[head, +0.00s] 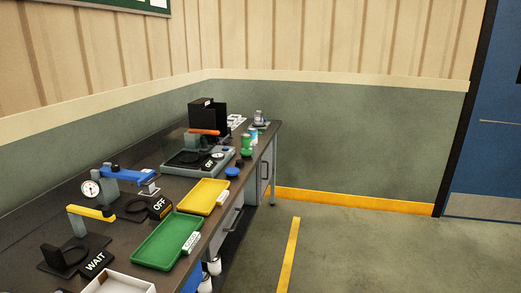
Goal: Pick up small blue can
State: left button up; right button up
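Far down the workbench, near its right edge, a small light can with blue on it (253,134) stands behind a green can (246,147). It is small in the head view, and I cannot tell for sure that it is the small blue can. A low, round blue piece (233,171) lies nearer, at the bench edge by the yellow tray. Neither of my grippers is in view.
The dark workbench (185,184) runs along the left wall. It carries a green tray (155,243), a yellow tray (206,196), a white box (120,284), gauge fixtures and a black box (210,117). The floor (350,250) to the right is clear, with a blue door (490,90) beyond.

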aim_at(252, 130)
jog(key=i+l+z, duration=0.35)
jog(key=i, duration=0.55)
jog(key=i+z, duration=0.35)
jog(key=i, duration=0.5)
jog(key=i+u, duration=0.15)
jog(key=i, duration=0.35)
jog(key=i+l+u, duration=0.15)
jog(key=i, duration=0.35)
jog(key=i+l+u, duration=0.15)
jog(key=i, duration=0.4)
jog(key=i+l+u, duration=0.15)
jog(key=i, duration=0.3)
jog(key=l, duration=0.1)
